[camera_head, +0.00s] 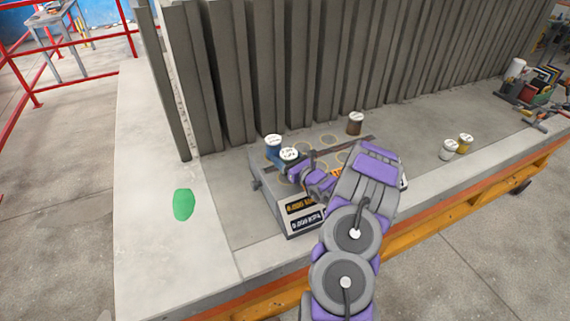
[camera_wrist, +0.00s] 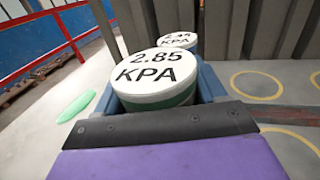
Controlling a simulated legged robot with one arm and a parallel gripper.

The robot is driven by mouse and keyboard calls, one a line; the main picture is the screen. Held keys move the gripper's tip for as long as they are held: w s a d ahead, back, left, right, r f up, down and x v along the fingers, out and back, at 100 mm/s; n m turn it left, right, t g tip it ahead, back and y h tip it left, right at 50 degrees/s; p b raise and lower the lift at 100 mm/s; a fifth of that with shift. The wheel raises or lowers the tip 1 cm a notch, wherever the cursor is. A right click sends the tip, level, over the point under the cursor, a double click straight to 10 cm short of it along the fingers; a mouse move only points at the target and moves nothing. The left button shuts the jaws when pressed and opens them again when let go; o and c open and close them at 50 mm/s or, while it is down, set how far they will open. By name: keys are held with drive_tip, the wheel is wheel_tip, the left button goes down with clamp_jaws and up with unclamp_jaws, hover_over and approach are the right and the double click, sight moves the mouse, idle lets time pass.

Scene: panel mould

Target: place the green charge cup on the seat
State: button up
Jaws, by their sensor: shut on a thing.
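The green charge cup (camera_wrist: 158,84) has a white lid marked "2.85 KPA" and a green band below it. It stands upright between the jaws of my gripper (camera_wrist: 160,98), which is shut on it. In the head view the cup (camera_head: 289,154) is at the left part of the grey block (camera_head: 262,187), beside a blue cup (camera_head: 273,144). Yellow rings mark seats on the block, and a bare one (camera_wrist: 257,85) shows right of the cup in the wrist view. The cup's underside is hidden, so I cannot tell whether it touches a seat.
A brown cup (camera_head: 355,123) stands at the block's back right. A white cup (camera_head: 449,149) and a yellow cup (camera_head: 465,143) stand farther right on the bench. Tall grey ribs (camera_head: 290,75) rise behind the block. A flat green patch (camera_head: 184,204) lies on the clear left surface.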

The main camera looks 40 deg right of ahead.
wheel_tip(320, 180, down, 2)
drive_tip(key=shift+d+f, duration=0.15)
drive_tip(key=shift+f, duration=0.1)
drive_tip(key=shift+a+f, duration=0.1)
drive_tip(key=shift+a, duration=0.55)
